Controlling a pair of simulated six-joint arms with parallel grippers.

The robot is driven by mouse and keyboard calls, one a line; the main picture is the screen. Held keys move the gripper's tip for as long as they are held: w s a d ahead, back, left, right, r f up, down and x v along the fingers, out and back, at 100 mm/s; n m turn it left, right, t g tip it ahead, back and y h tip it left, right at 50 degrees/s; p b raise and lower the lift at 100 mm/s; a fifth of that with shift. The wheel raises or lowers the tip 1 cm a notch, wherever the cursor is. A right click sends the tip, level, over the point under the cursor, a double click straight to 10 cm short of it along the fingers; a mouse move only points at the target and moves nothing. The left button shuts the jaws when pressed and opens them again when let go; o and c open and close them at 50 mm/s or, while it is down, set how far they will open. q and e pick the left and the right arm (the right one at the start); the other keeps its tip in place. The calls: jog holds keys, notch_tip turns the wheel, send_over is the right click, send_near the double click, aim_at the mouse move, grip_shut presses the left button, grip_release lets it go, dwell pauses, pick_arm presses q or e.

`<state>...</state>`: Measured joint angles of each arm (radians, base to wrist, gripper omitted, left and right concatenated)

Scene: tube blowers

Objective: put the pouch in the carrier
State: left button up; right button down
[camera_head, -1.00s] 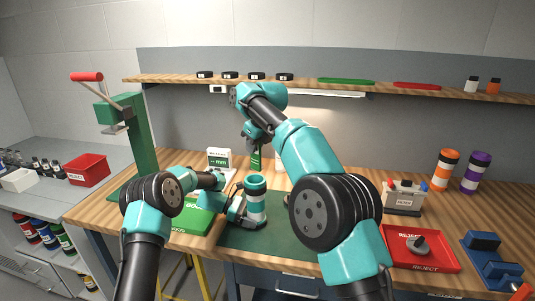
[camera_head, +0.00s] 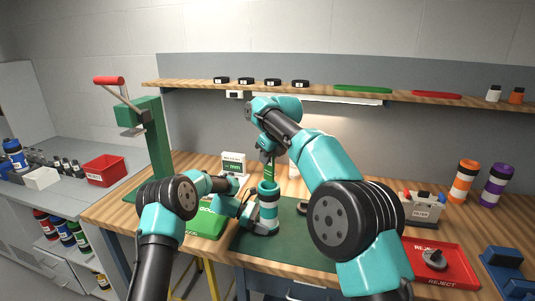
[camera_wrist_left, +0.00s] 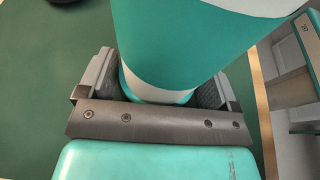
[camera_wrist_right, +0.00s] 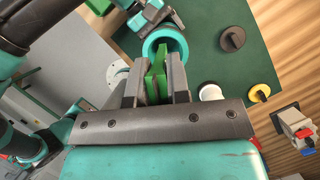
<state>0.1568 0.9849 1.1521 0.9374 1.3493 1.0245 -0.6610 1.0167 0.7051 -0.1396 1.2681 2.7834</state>
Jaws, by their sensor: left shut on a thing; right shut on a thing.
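The carrier (camera_head: 267,211) is a teal and white cylinder standing upright on the green mat, with an open top. My left gripper (camera_wrist_left: 155,85) is shut around its lower part; in the head view it comes in from the left. The pouch (camera_wrist_right: 156,78) is a slim green piece. My right gripper (camera_wrist_right: 162,70) is shut on it from above. In the head view the pouch (camera_head: 269,170) hangs upright with its lower end right at the carrier's mouth. In the right wrist view the carrier's teal rim (camera_wrist_right: 180,42) shows just beyond it. I cannot tell whether its tip is inside.
A black disc (camera_wrist_right: 232,39), a yellow disc (camera_wrist_right: 259,93) and a white disc (camera_wrist_right: 210,92) lie near the carrier. A green tray (camera_head: 207,224) is at left, a red reject tray (camera_head: 455,267) at right. A green press (camera_head: 155,140) stands at the back left.

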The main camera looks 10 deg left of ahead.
aim_at(266, 179)
jog(key=shift+f, duration=0.5)
jog(key=shift+f, duration=3.1)
dwell(0.6)
grip_release()
dwell(0.8)
dwell(1.0)
jog(key=v, duration=1.2)
dwell(0.4)
